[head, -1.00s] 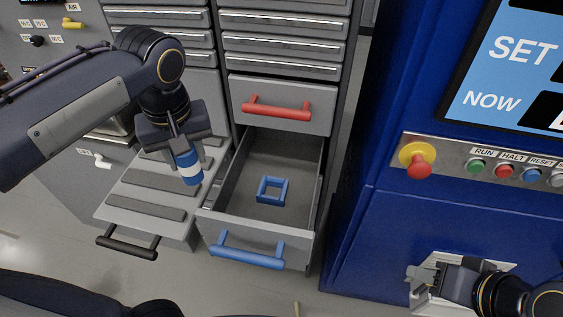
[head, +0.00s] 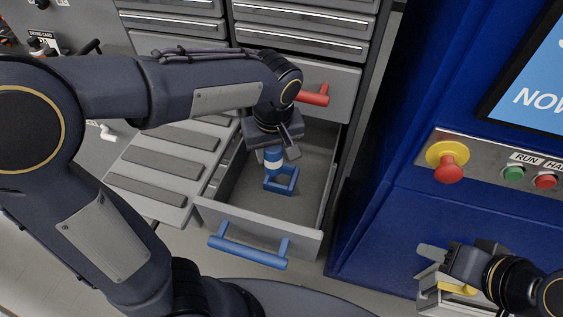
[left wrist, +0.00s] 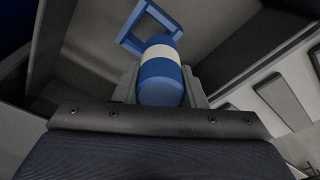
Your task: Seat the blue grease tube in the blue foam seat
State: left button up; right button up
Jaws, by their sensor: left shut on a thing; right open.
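The blue grease tube (head: 273,158), blue with a white band, is held upright by my left gripper (head: 274,148), which is shut on it. The tube also shows in the left wrist view (left wrist: 161,72) between the fingers. The blue foam seat (head: 287,188) is a square blue frame on the floor of the open drawer. In the head view the tube overlaps the seat's back left part. In the left wrist view the seat (left wrist: 138,42) shows beyond the tube's far end, and a gap between them cannot be judged. My right gripper (head: 436,270) is open at the lower right.
The open drawer (head: 262,240) has a blue handle (head: 247,254) and is otherwise empty where visible. A closed drawer with a red handle (head: 313,95) is above it. A slotted grey shelf (head: 160,172) lies left. A blue machine (head: 375,225) stands right.

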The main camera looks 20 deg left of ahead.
pick_arm(q)
jog(key=shift+w+d+f, duration=0.15)
jog(key=shift+d+f, duration=0.3)
jog(key=shift+f, duration=0.1)
jog(key=shift+w+d+f, duration=0.15)
jog(key=shift+d+f, duration=0.25)
jog(key=shift+f, duration=1.7)
jog(key=shift+f, duration=0.15)
jog(key=o, duration=1.1)
jog(key=r, duration=0.8)
jog(key=s+r, duration=0.1)
jog(key=r, duration=0.3)
jog(key=shift+s+d+r, duration=0.1)
jog(key=shift+d+r, duration=0.05)
jog(key=shift+d, duration=0.25)
jog(key=shift+s, duration=0.15)
